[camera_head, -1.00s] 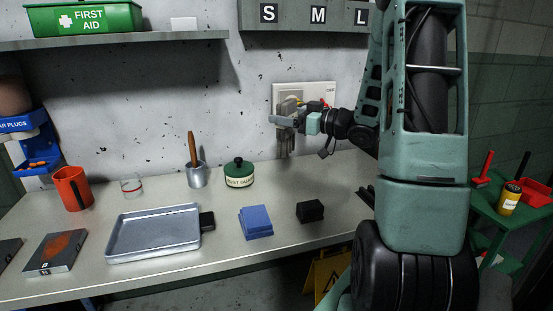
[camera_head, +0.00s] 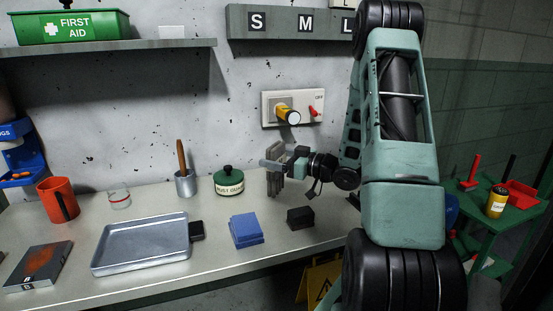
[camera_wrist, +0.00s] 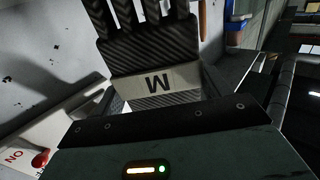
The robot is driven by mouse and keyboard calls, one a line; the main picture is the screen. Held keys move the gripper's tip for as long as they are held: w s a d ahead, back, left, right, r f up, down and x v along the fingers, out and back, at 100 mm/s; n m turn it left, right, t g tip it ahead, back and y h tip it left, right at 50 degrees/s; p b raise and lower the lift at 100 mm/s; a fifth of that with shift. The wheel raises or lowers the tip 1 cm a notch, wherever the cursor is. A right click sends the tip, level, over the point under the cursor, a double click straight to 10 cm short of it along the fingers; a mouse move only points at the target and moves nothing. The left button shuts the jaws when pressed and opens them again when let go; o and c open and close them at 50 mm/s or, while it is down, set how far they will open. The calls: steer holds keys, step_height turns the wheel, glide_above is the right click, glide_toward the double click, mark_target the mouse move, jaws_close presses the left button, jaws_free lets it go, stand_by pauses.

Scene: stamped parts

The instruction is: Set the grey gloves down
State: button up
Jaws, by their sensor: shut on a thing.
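The grey gloves (camera_wrist: 155,55) hang in my gripper, with ribbed dark fingers and a pale cuff marked M in the wrist view. In the head view the gloves (camera_head: 274,183) hang fingers down just above the back of the bench, right of the dust mask tin. My gripper (camera_head: 275,164) is shut on their cuff end. Whether the fingertips touch the bench top (camera_head: 190,268) cannot be told.
A black block (camera_head: 300,218) and blue cloths (camera_head: 246,230) lie in front of the gloves. The green-lidded tin (camera_head: 229,182) stands to the left, and a metal tray (camera_head: 142,244) further left. A wall switch panel (camera_head: 293,107) is above. Bare bench lies around the gloves.

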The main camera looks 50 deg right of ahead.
steer(key=shift+f, duration=0.1)
steer(key=o, duration=1)
steer(key=shift+s, duration=0.15)
steer(key=b+v, duration=0.1)
steer(key=v, duration=1)
steer(key=shift+s+d, duration=0.2)
steer(key=shift+s, duration=0.15)
